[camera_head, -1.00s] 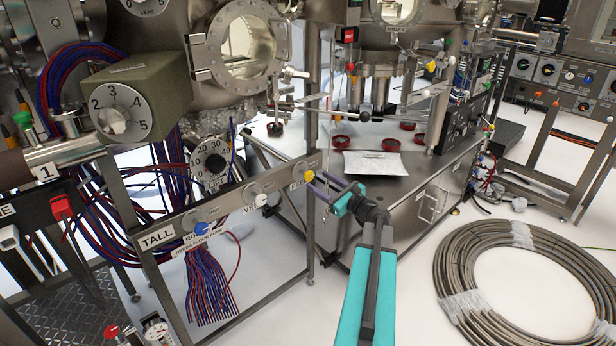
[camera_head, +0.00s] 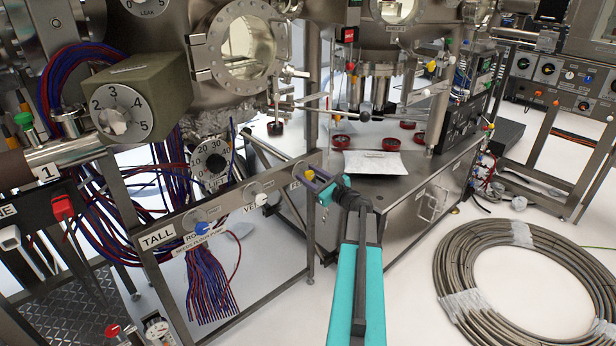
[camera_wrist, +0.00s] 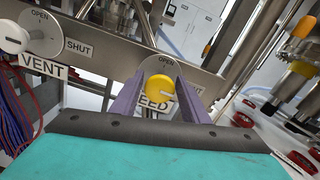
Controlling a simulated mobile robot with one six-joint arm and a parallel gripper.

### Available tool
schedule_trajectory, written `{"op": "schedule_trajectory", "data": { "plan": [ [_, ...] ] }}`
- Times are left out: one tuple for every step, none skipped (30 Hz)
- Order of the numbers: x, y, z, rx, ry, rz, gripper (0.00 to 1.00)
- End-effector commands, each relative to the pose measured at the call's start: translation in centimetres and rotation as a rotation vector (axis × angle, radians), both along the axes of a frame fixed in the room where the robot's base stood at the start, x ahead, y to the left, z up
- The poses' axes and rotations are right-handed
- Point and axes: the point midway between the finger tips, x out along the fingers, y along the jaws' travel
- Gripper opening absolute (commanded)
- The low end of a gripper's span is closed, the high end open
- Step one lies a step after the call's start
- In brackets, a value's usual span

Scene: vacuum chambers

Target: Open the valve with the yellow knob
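The yellow knob (camera_head: 309,175) sits on the frame's front rail, at the right end of the row of knobs. In the wrist view, the knob (camera_wrist: 160,90) is in front of a round plate (camera_wrist: 158,64) marked OPEN at the top and SHUT at the right. A mark on the knob faces the SHUT side. My gripper (camera_head: 313,181) has its purple fingers on either side of the knob. In the wrist view, my gripper (camera_wrist: 163,82) looks open around it; firm contact cannot be made out. The label below the knob is partly hidden.
The white VENT knob (camera_wrist: 13,37) is to the left on the same rail, with a blue knob (camera_head: 202,228) farther left. Red and blue wires (camera_head: 211,285) hang below the rail. A coiled hose (camera_head: 449,262) lies on the floor at right.

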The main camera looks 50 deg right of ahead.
Motion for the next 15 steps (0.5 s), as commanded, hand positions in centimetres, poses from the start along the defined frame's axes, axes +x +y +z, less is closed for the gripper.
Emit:
{"op": "schedule_trajectory", "data": {
  "plan": [
    [-0.01,0.0,0.0,0.0,0.0,0.0,0.32],
    [-0.01,0.0,0.0,0.0,0.0,0.0,0.27],
    [-0.01,0.0,0.0,0.0,0.0,0.0,0.2],
    [-0.01,0.0,0.0,0.0,0.0,0.0,0.15],
    [-0.01,0.01,0.0,0.0,0.0,0.0,0.11],
    [0.0,0.79,0.02,0.0,0.0,0.003,0.11],
    [0.03,0.51,0.0,0.0,0.0,0.003,0.11],
    [0.04,0.4,-0.02,-0.001,0.0,0.003,0.11],
    [0.04,0.34,-0.05,-0.002,0.0,0.004,0.11],
    [0.05,0.29,-0.06,-0.004,0.0,0.004,0.11],
    [0.05,0.28,-0.07,-0.006,0.0,0.004,0.11],
    [0.06,0.24,-0.1,-0.01,0.001,0.004,0.11],
    [0.06,0.24,-0.11,-0.013,0.001,0.004,0.11],
    [0.06,0.22,-0.12,-0.018,0.001,0.004,0.11],
    [0.06,0.22,-0.14,-0.025,0.002,0.004,0.11]
  ]
}}
